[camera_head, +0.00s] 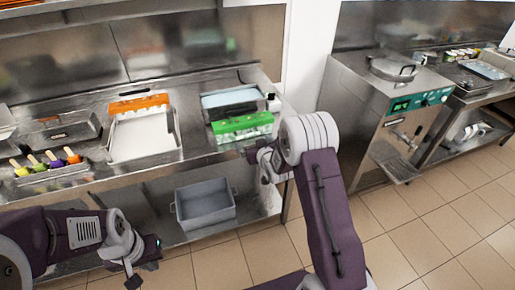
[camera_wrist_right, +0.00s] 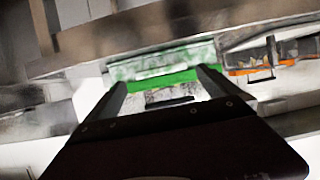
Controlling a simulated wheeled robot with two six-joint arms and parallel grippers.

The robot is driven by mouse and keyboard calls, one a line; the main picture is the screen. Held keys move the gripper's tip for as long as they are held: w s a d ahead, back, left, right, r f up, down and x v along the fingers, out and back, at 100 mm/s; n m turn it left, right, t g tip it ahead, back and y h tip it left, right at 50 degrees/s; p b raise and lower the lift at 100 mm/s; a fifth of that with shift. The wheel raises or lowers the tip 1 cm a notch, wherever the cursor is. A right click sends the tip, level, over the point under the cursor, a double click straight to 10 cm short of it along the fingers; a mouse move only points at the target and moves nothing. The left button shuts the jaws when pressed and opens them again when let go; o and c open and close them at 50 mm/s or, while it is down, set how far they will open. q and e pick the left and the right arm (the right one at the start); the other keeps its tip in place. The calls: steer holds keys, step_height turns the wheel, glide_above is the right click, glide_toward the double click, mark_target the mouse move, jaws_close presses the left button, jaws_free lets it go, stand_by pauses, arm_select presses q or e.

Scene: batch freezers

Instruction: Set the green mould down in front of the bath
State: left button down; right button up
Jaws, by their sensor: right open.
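The green mould (camera_head: 243,123) stands on the steel counter directly in front of the bath (camera_head: 229,98), a steel-rimmed tank with a pale blue surface. My right gripper (camera_head: 256,155) is at the counter's front edge, just in front of the mould. In the right wrist view its two fingers are apart (camera_wrist_right: 164,82), with the green mould (camera_wrist_right: 150,70) showing beyond and between them. Whether the fingers touch the mould cannot be told. My left gripper (camera_head: 143,274) hangs low at the lower left, away from the counter; its jaw state is unclear.
An orange mould (camera_head: 139,104) stands at the back of a white tray (camera_head: 143,137) to the left. Several coloured pops (camera_head: 46,166) lie further left. A grey bin (camera_head: 205,204) is on the shelf below. A freezer machine (camera_head: 391,110) stands at the right.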

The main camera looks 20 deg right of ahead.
steer(key=s+a+f+g, duration=0.2)
steer(key=s+g, duration=1)
steer(key=s, duration=2.2)
steer(key=shift+s+a+m, duration=0.2)
steer(key=shift+m, duration=0.1)
steer(key=shift+r, duration=0.1)
